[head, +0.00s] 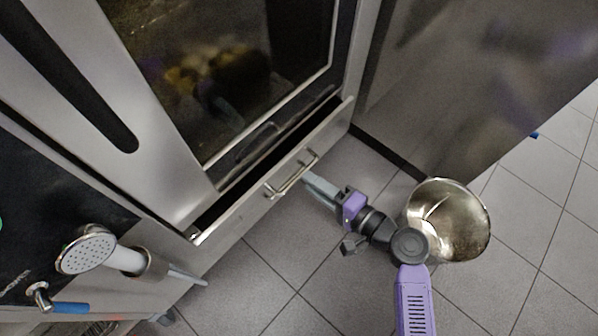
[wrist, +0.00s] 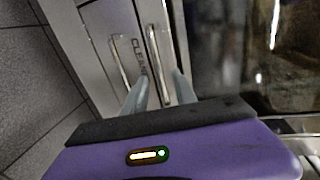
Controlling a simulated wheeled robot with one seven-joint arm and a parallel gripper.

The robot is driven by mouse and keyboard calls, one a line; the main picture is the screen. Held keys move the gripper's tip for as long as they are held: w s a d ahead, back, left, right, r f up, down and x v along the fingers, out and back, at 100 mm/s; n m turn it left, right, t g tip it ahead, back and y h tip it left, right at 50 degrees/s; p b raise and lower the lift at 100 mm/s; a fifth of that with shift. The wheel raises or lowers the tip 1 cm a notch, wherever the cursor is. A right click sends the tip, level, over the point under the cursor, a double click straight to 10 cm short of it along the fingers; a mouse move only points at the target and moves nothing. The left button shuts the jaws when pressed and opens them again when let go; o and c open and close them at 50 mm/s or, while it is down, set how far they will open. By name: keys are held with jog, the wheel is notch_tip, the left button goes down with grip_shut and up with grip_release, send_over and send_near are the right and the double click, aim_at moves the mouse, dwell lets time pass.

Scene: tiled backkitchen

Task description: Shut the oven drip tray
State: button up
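The oven drip tray (head: 330,134) is a shallow metal drawer below the oven door. It stands partly pulled out, with a dark gap between its front and the oven. Its bar handle (head: 292,175) is on the front panel. My gripper (head: 308,181) is just in front of the handle, pointing at the tray front. In the wrist view my gripper's two fingers (wrist: 161,90) are spread, with a metal bar (wrist: 158,70) of the front showing between them. I cannot tell whether they touch it. The tray's inside is mostly hidden.
The oven door (head: 225,75) is a glass panel above the tray. A hand shower (head: 88,250) projects at the lower left. A metal pot (head: 462,222) is beside my arm on the right. A steel cabinet (head: 460,80) stands to the right. Tiled floor (head: 290,260) is clear in front.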

aim_at(299, 174)
jog(key=b+x, duration=0.1)
jog(key=x, duration=0.4)
grip_shut()
dwell(1.4)
